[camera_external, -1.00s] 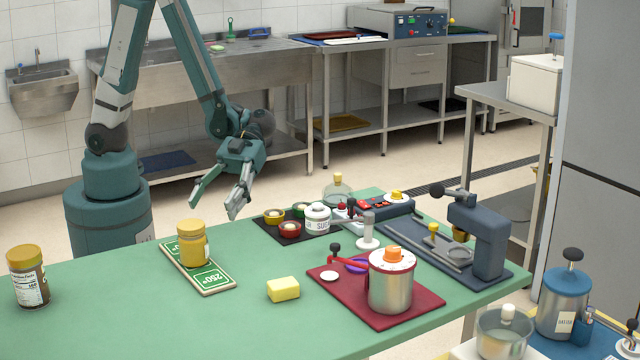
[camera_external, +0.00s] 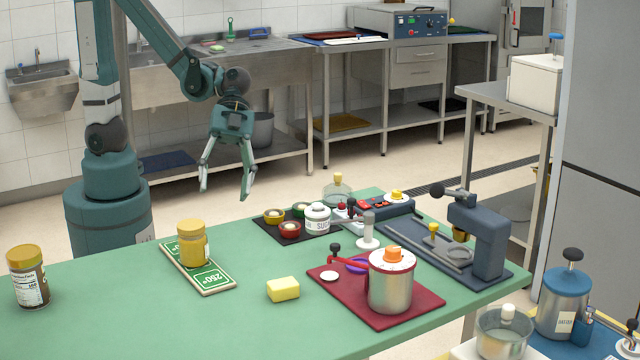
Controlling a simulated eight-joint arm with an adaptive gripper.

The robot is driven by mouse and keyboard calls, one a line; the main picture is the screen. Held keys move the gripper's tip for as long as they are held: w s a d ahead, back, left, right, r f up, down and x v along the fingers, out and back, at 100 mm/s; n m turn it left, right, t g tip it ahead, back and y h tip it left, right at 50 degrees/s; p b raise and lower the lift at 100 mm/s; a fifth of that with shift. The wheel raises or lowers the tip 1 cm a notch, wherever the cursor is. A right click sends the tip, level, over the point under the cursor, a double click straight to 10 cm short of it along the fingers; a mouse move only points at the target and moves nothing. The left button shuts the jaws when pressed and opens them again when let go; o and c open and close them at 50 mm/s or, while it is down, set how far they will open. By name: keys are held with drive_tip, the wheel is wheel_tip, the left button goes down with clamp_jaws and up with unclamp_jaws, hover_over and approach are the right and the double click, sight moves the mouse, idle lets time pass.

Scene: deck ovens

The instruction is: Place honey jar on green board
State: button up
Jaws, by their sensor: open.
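The honey jar (camera_external: 193,243), yellow with a darker yellow lid, stands upright on the green board (camera_external: 213,277). The board is a narrow green plate with a pale edge and white "250°" markings, lying on the green table. My gripper (camera_external: 224,194) is open and empty, with its fingers pointing down. It hangs apart from the jar, above and to the right of it in the picture, near the table's far edge.
A dark jar with a yellow lid (camera_external: 28,277) stands at the table's left. A yellow sponge (camera_external: 283,289) lies right of the board. A metal pot (camera_external: 390,283) stands on a red mat (camera_external: 331,294). Small bowls and a white sugar jar (camera_external: 317,219) stand farther back.

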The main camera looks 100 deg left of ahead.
drive_tip(key=s+a+r+n+t+y, duration=0.2)
drive_tip(key=s+a+r+n+y, duration=0.1)
drive_tip(key=a, duration=0.6)
drive_tip(key=s+a+r+n+t+y, duration=0.3)
drive_tip(key=a+r+n+y, duration=0.2)
drive_tip(key=a+n, duration=0.3)
drive_tip(key=shift+a+r+t+y, duration=0.3)
drive_tip(key=shift+a+r, duration=0.4)
drive_tip(key=shift+a, duration=0.1)
